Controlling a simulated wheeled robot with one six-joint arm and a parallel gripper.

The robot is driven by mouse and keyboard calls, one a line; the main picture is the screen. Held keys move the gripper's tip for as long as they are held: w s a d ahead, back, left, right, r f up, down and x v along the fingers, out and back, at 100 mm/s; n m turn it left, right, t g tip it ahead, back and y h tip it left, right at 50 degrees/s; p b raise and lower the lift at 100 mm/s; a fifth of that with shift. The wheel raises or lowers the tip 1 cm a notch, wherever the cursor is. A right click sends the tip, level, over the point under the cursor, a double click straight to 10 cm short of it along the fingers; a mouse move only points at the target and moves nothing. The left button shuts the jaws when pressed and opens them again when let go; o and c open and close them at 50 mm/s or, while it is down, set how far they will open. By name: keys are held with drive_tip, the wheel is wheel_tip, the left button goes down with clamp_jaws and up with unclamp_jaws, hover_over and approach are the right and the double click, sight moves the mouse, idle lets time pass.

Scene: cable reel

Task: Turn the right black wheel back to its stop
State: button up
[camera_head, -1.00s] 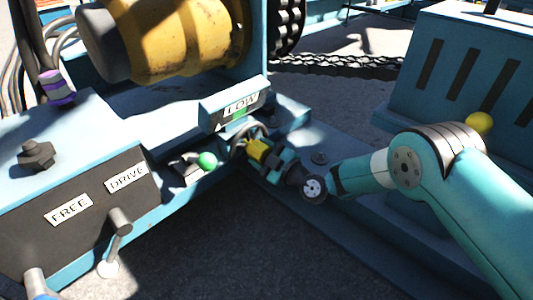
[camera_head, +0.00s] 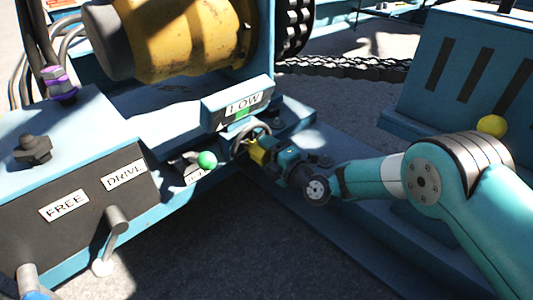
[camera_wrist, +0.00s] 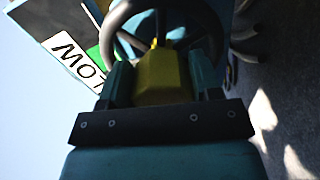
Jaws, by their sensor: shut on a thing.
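The black wheel (camera_head: 239,147) stands upright below the LOW sign in the head view. In the wrist view its dark rim and spokes show at the top (camera_wrist: 116,18). My gripper (camera_head: 259,151) is at the front of the wheel. In the wrist view my gripper (camera_wrist: 160,78) has its teal fingers on both sides of a yellow block (camera_wrist: 163,75) at the wheel, seemingly its grip, and is shut on it. The block hides part of the hub and lower rim. I cannot make out the wheel's stop.
A green ball knob (camera_head: 207,159) is close left of the wheel. The LOW sign (camera_head: 243,104) is just above. A panel marked FREE and DRIVE (camera_head: 80,215) with a lever (camera_head: 114,235) stands left. A slotted teal box (camera_head: 465,85) is at right. Dark ground lies in front.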

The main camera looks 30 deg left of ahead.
drive_tip(key=shift+n, duration=0.7)
drive_tip(key=o, duration=1.3)
drive_tip(key=b+v, duration=1)
drive_tip(key=v, duration=0.7)
drive_tip(key=shift+d, duration=0.25)
drive_tip(key=shift+r, duration=0.15)
